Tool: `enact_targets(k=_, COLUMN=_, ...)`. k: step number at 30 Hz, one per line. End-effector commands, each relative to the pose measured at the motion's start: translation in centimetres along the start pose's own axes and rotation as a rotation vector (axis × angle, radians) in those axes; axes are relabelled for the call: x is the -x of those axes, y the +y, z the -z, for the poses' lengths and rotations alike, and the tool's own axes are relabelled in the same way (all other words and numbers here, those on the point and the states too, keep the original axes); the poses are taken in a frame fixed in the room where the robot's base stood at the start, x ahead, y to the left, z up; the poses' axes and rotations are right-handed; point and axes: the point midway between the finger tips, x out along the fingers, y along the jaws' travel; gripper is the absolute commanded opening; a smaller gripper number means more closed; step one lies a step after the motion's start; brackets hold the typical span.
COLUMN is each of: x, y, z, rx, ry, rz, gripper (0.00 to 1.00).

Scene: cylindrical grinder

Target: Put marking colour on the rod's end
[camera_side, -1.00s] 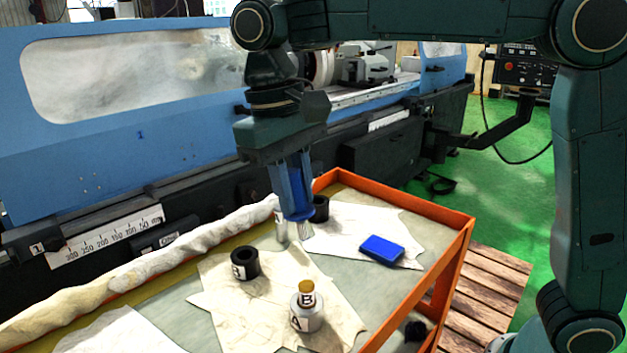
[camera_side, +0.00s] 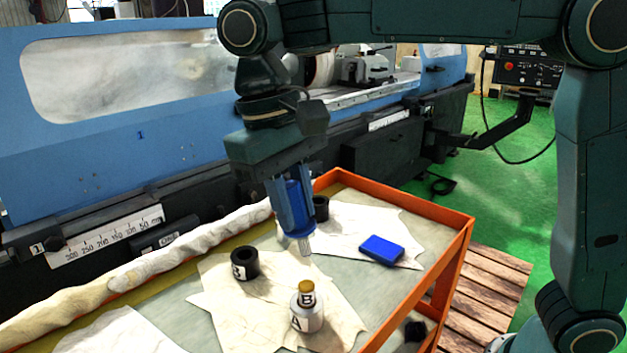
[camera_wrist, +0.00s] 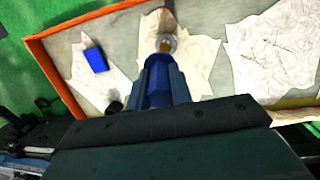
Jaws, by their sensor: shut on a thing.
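My gripper (camera_side: 293,222) is shut on a blue rod (camera_side: 296,193), which points down with a ridged silvery end below the fingers. The rod is slightly tilted, its lower end toward the right. The end hangs behind a small bottle (camera_side: 307,314) with a yellow-brown cap and letter labels; they look apart. In the wrist view the rod (camera_wrist: 158,88) lies between the fingers and its far end overlaps the lower edge of the bottle (camera_wrist: 166,42). A flat blue block (camera_side: 382,249), perhaps a pad, lies to the right on a pale cloth.
A black ring-shaped holder (camera_side: 244,264) stands left of the bottle; another (camera_side: 320,208) stands behind the gripper. The orange-rimmed tray (camera_side: 462,222) holds these and several pale cloths. A rolled cloth (camera_side: 190,247) runs along the back left. The blue grinder (camera_side: 120,130) stands behind.

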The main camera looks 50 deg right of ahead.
Motion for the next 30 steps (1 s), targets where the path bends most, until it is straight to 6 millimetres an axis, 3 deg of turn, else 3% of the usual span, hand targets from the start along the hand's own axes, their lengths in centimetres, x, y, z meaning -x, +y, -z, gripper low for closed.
enact_targets(k=16, x=-3.7, y=-0.4, z=0.5, rx=-0.001, ry=-0.005, rz=0.002, gripper=0.00)
enact_targets(k=30, x=-4.4, y=-0.4, z=0.6, rx=-0.001, ry=-0.003, rz=0.002, gripper=0.00)
